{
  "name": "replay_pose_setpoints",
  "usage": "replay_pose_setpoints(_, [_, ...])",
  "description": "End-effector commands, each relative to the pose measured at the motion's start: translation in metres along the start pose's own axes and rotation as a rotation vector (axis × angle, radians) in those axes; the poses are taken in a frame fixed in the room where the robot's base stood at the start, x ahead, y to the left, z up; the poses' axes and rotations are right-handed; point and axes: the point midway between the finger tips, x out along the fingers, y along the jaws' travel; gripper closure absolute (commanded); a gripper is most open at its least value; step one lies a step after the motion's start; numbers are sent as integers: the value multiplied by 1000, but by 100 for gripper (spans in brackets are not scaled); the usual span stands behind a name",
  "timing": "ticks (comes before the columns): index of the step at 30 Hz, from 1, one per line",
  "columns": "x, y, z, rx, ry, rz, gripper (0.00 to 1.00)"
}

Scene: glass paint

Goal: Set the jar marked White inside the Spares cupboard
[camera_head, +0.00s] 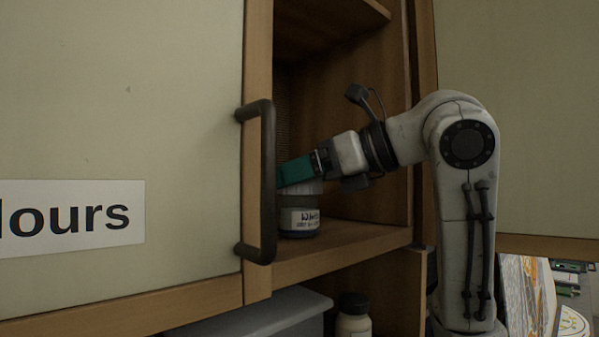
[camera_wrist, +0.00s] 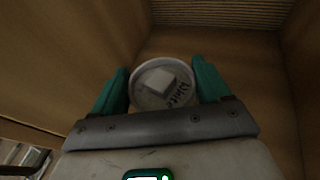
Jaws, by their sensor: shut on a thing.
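No Spares sign shows in either view.
A cream door (camera_head: 170,100) with a dark handle (camera_head: 268,185) covers the left; its sign (camera_head: 75,218) ends in "lours". Below the shelf are a grey box (camera_head: 255,318) and a dark-capped bottle (camera_head: 353,318). Another cream panel (camera_head: 520,120) stands at right.

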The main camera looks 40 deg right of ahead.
Motion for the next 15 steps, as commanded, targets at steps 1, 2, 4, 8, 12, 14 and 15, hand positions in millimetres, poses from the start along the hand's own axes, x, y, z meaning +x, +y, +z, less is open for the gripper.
replay_pose_setpoints(1, [0,0,0,0,-2,0,89])
replay_pose_setpoints(2, [0,0,0,-1,-2,0,89])
replay_pose_setpoints(4, [0,0,0,-1,-2,0,89])
replay_pose_setpoints(8, [0,0,-1,0,-1,0,89])
replay_pose_setpoints(12, [1,0,-3,0,0,0,21])
replay_pose_setpoints(14, [1,0,-3,0,0,0,15])
replay_pose_setpoints(15, [1,0,-3,0,0,0,12])
